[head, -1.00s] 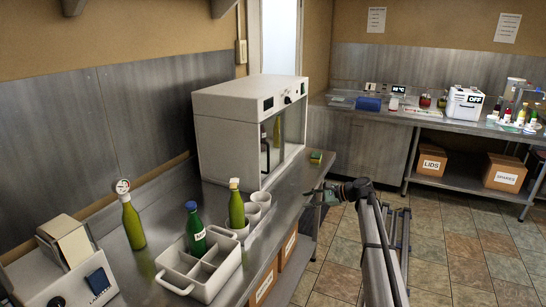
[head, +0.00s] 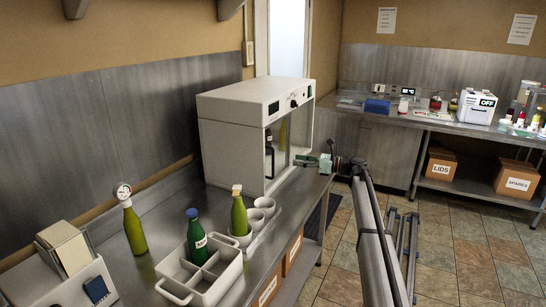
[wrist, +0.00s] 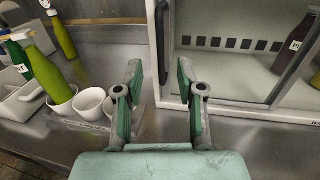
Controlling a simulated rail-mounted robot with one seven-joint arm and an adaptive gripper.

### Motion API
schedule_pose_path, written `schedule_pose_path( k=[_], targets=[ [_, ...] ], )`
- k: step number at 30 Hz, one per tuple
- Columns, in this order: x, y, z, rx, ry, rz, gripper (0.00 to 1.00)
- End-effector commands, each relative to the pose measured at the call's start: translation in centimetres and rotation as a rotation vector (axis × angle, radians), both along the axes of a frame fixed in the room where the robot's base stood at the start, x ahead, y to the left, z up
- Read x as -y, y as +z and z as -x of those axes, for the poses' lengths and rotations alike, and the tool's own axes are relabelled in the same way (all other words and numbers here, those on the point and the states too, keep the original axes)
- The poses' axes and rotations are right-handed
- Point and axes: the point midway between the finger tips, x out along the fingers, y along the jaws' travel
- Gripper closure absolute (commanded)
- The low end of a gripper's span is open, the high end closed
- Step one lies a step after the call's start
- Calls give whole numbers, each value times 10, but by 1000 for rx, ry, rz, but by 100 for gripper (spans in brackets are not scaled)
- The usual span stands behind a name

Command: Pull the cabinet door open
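The white cabinet (head: 233,150) stands on the steel counter, its glazed front facing right. In the wrist view, the door's glass (wrist: 225,65) shows a row of dark squares behind it, and a dark vertical handle (wrist: 162,45) stands at its left side. The door looks shut. My gripper (head: 318,162) is in front of the cabinet's far right corner. In the wrist view my gripper (wrist: 158,78) is open and empty, with the handle's lower end appearing between its fingertips. I cannot tell how much depth separates them.
White cups (wrist: 90,103) and a green bottle (wrist: 62,40) stand left of my gripper. A white divided carrier (head: 205,275) holds a dark green bottle (head: 196,235). A dark bottle (wrist: 293,45) shows inside the cabinet. Floor (head: 445,250) right of the counter is open.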

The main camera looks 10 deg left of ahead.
Motion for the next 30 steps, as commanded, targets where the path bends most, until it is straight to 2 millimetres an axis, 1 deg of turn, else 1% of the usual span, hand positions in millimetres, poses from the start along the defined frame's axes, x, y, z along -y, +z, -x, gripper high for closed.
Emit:
schedule_pose_path(
  k=[1, 6, 12, 15, 18, 21, 30],
  targets=[
    [-11, 2, -2, 0, 1, 0, 62],
    [-45, 2, -8, 1, 1, 0, 62],
    [-80, 1, -14, 1, 1, 1, 62],
    [-93, 1, -16, 1, 0, 1, 62],
    [-103, 0, -18, 1, 0, 1, 62],
    [-109, 0, -18, 1, 0, 1, 62],
    [-112, -1, -19, 1, -1, 1, 62]
  ],
)
